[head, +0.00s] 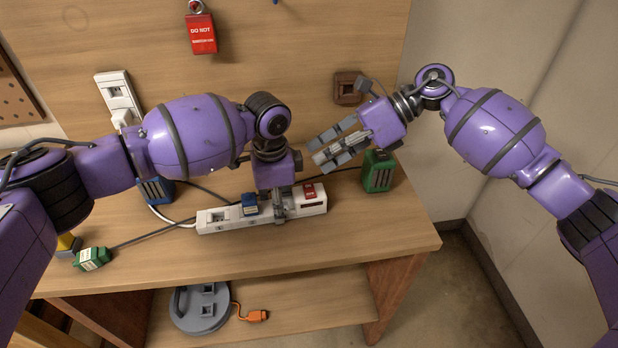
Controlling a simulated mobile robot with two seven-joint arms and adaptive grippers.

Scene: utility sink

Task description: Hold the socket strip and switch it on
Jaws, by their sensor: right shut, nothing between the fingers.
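The white socket strip (235,218) lies on the wooden bench, slightly slanted, with a blue plug (250,204) in it. A red switch (309,192) sits at its right end; its position is too small to tell. My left gripper (281,209) points down over the strip, just left of the switch, with its fingers closed around the strip's body; the far finger is mostly hidden. My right gripper (321,151) is shut and empty, pointing left in the air above and behind the strip's right end, apart from it.
A green box (378,172) and a blue box (156,191) stand toward the back; a green plug (92,258) lies front left. A wall socket (118,93), red tag (201,34) and brown wall box (347,88) are behind. A grey reel (199,310) rests on the lower shelf.

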